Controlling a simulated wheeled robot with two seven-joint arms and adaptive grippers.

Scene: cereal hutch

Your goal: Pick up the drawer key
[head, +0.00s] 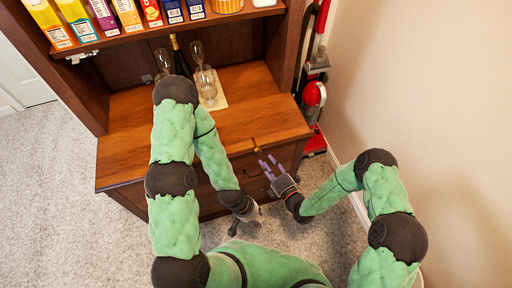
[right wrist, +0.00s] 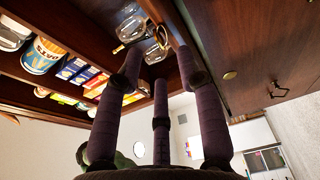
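The drawer key appears to be the small brass item (head: 257,149) at the front edge of the hutch counter; a gold piece also shows by a fingertip in the right wrist view (right wrist: 118,48). Its exact shape is too small to tell. My right gripper (head: 265,164) has its purple fingers pointing at the counter edge, close to the brass item. In the right wrist view its fingers (right wrist: 158,62) are spread, with nothing between them. My left gripper (head: 245,224) hangs lower, in front of the drawers, with its fingers apart and empty.
The wooden hutch counter (head: 245,118) carries glasses (head: 205,80) and a dark bottle (head: 179,58) at the back. Cereal boxes (head: 103,15) line the shelf above. The drawer front has a brass lock (right wrist: 230,75) and a handle (right wrist: 278,91). A red vacuum (head: 313,96) stands at the right.

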